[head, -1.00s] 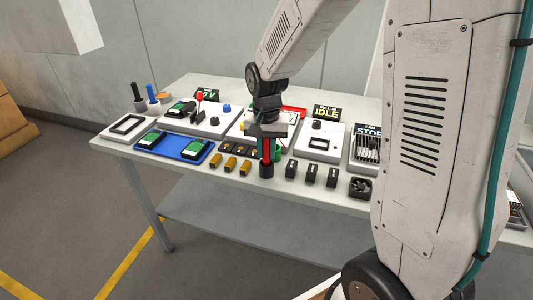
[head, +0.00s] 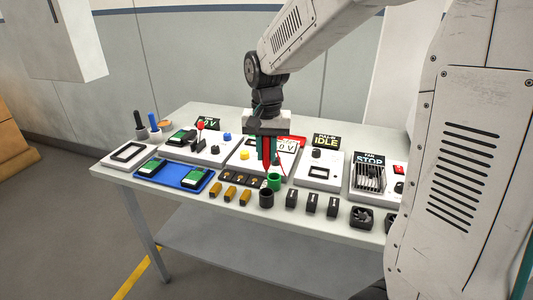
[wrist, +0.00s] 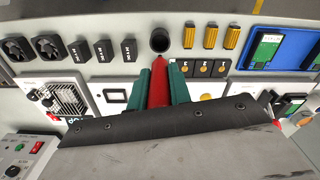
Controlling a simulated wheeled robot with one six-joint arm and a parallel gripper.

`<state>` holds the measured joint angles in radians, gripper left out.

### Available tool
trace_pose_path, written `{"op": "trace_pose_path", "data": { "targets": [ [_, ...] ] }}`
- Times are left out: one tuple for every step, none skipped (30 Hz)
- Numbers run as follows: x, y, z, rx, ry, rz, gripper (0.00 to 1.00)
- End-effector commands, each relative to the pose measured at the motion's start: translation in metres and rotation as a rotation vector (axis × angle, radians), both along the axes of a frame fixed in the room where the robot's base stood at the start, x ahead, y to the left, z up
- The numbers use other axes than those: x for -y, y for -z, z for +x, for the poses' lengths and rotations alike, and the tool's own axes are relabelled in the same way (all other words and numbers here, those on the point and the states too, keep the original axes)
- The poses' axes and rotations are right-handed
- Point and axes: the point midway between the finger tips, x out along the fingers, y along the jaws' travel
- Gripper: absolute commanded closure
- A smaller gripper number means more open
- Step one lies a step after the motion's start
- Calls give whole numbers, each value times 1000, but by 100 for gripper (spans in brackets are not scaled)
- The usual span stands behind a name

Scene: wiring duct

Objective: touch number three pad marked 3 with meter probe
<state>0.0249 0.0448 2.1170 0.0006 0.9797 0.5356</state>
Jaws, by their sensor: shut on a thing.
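My gripper (head: 267,150) is shut on the red meter probe (head: 267,157), which points down above the table's middle. In the wrist view the red probe (wrist: 160,85) sits between the two green fingers. A row of black pads with gold discs (head: 241,179) lies left of the probe and nearer the front edge; the pads also show in the wrist view (wrist: 203,68). Their numbers are too small to read for sure. The probe appears apart from the pads. The meter (head: 288,146) has a red frame and reads 0 V, partly behind my gripper.
An empty black holder (head: 266,198) and a green cup (head: 274,181) stand near the probe. Several yellow parts (head: 230,193) and black blocks (head: 311,204) line the front. A blue tray (head: 172,176) holds green modules. Panels with IDLE and STOP signs stand right.

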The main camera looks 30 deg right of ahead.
Motion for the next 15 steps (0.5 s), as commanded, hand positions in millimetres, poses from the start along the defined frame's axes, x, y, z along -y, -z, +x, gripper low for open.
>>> {"op": "trace_pose_path", "data": {
  "targets": [
    [0,-5,0,2,0,0,100],
    [0,-7,1,2,0,0,100],
    [0,-10,1,2,0,0,100],
    [0,-13,0,2,0,0,100],
    [0,-15,0,1,0,0,100],
    [0,-18,0,1,0,0,100],
    [0,-21,0,2,0,0,100],
    [0,-23,0,2,0,0,100],
    [0,-27,0,2,0,0,100],
    [0,-29,0,2,0,0,100],
    [0,-31,0,2,0,0,100],
    [0,-35,0,2,0,0,100],
    [0,-37,0,2,0,0,100],
    [0,-39,0,2,0,0,100],
    [0,-42,0,1,0,0,100]
  ]
}}
